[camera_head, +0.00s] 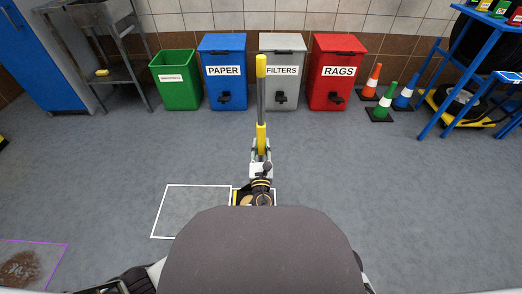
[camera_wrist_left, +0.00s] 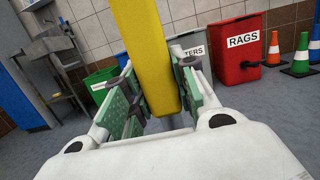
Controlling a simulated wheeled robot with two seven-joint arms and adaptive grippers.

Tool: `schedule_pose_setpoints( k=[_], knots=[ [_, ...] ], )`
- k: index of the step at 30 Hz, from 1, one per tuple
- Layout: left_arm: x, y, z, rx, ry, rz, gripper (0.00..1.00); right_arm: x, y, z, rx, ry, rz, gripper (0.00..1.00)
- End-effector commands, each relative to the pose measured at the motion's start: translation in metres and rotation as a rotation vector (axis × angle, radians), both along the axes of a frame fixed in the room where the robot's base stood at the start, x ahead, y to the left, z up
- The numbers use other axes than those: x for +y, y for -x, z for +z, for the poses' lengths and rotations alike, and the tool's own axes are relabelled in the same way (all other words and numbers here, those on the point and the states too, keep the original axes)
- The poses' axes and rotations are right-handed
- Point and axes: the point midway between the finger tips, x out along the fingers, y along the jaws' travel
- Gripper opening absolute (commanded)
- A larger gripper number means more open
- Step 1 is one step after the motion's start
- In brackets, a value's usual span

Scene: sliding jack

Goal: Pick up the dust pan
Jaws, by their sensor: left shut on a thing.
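My left gripper (camera_head: 261,150) is in the middle of the head view, shut on a yellow part of a long handle (camera_head: 261,95). I take it for the dust pan's handle. The handle has a grey shaft and a yellow far end. In the left wrist view the yellow bar (camera_wrist_left: 146,45) runs between the green-padded fingers (camera_wrist_left: 150,100) of my left gripper. A small yellow edge (camera_head: 235,197) shows beside my wrist, inside a white floor outline. I cannot tell whether it belongs to the pan. No pan body is clearly seen. My right gripper is not in view.
Green (camera_head: 176,80), blue (camera_head: 223,75), grey (camera_head: 283,75) and red (camera_head: 337,75) bins stand along the wall. Cones (camera_head: 380,103) and a blue rack (camera_head: 445,85) are right, a grey cart (camera_head: 100,50) left. A purple-outlined brown stain (camera_head: 20,267) lies front left. The middle floor is clear.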

Motion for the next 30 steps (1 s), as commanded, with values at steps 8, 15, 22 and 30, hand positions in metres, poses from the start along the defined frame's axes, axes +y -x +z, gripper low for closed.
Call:
schedule_pose_setpoints(
  k=[8, 15, 22, 30],
  knots=[
    [0.000, 0.000, 0.037, -0.003, 0.003, 0.000, 0.00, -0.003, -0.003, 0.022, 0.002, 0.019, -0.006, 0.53],
    [0.000, 0.000, 0.060, -0.003, 0.001, 0.000, 0.00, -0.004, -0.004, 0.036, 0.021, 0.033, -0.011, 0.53],
    [0.000, 0.000, 0.071, -0.003, 0.002, 0.001, 0.00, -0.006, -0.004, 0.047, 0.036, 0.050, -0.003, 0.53],
    [0.000, 0.000, 0.073, -0.003, 0.001, 0.000, 0.00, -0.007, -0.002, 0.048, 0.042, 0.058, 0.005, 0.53]
  ],
)
